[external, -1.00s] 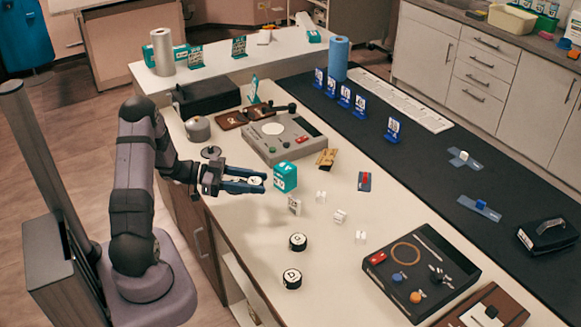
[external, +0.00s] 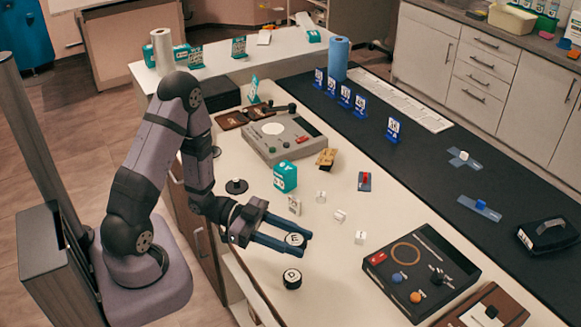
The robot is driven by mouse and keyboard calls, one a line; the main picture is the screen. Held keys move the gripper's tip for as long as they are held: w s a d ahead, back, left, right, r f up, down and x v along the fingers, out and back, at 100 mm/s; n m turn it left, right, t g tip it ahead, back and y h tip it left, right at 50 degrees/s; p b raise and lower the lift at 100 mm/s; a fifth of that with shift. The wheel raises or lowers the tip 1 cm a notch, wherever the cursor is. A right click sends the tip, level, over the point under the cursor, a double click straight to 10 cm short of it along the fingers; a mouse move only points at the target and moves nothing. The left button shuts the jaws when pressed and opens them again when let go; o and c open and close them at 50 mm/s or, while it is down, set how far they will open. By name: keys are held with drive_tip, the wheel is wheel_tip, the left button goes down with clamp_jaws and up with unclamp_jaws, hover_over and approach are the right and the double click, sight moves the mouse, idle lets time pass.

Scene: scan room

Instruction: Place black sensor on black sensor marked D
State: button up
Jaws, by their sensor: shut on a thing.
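A black round sensor with a white top marked D (external: 291,278) stands upright on the pale bench, near its front edge. My gripper (external: 296,240) is shut on a black sensor with a white lettered top (external: 295,239). The held sensor is behind the D sensor in the picture and apart from it. Its letter is too small to read surely. The blue fingers hide its sides, and I cannot tell whether it touches the bench or whether another sensor is under it.
Small pale cubes (external: 340,216) and a teal box (external: 285,176) lie behind my gripper. A black disc with a knob (external: 236,186) is behind my wrist. The bench between the D sensor and the tray is clear.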

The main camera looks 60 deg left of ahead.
drive_tip(key=shift+s+d+f, duration=0.15)
drive_tip(key=shift+s+f, duration=0.05)
drive_tip(key=shift+s, duration=0.15)
drive_tip(key=shift+w+a+f+n+t+y, duration=0.15)
drive_tip(key=shift+a+f+n+t+y, duration=0.05)
drive_tip(key=shift+n+t+y, duration=0.1)
drive_tip(key=shift+f, duration=0.4)
hover_over(292, 275)
drive_tip(key=shift+d+f, duration=0.1)
drive_tip(key=shift+f, duration=2.6)
drive_tip(key=shift+f, duration=1.9)
drive_tip(key=shift+f, duration=0.1)
